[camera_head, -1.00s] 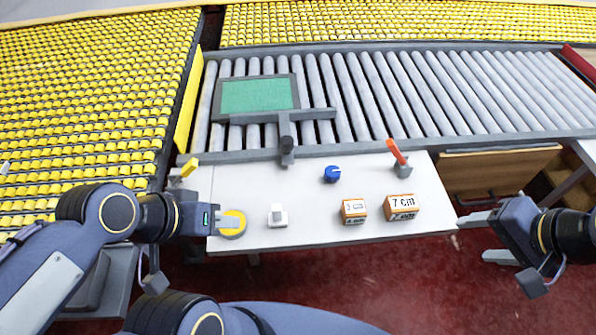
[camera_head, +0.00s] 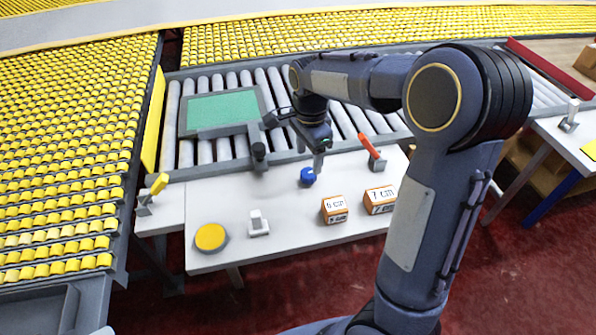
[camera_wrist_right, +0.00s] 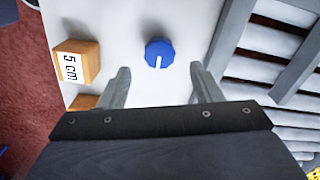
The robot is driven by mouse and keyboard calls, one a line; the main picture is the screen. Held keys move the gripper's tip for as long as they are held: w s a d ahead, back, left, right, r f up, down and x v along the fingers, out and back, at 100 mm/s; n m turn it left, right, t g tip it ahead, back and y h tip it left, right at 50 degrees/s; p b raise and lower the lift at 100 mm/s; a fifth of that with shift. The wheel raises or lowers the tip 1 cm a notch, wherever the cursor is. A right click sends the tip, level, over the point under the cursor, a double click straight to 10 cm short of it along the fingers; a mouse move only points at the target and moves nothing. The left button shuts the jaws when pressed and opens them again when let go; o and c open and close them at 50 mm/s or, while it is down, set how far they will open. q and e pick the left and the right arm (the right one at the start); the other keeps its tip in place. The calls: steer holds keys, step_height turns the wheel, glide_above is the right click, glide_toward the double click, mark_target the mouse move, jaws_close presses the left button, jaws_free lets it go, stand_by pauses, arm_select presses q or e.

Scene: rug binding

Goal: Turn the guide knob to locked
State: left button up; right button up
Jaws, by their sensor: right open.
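The guide knob (camera_head: 307,176) is a small round blue knob on the white table, in front of the roller conveyor. In the right wrist view the knob (camera_wrist_right: 159,53) has a white pointer line toward the gripper. My right gripper (camera_head: 318,160) points down just above and behind the knob in the head view. In the wrist view its two fingers (camera_wrist_right: 158,84) are apart and empty, and the knob lies just beyond the gap between the tips. The knob is not between the fingers. My left gripper is not in view.
Two orange blocks marked in cm (camera_head: 334,210) (camera_head: 380,200) stand right of the knob. A red lever (camera_head: 369,146) is close behind them. A white switch (camera_head: 259,223) and a yellow button (camera_head: 210,237) are at left. A green panel (camera_head: 222,108) lies on the rollers.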

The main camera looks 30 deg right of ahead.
mark_target(309, 173)
step_height(309, 173, down, 6)
steer(key=shift+r+b, duration=0.15)
steer(key=shift+b, duration=0.15)
steer(key=c, duration=1)
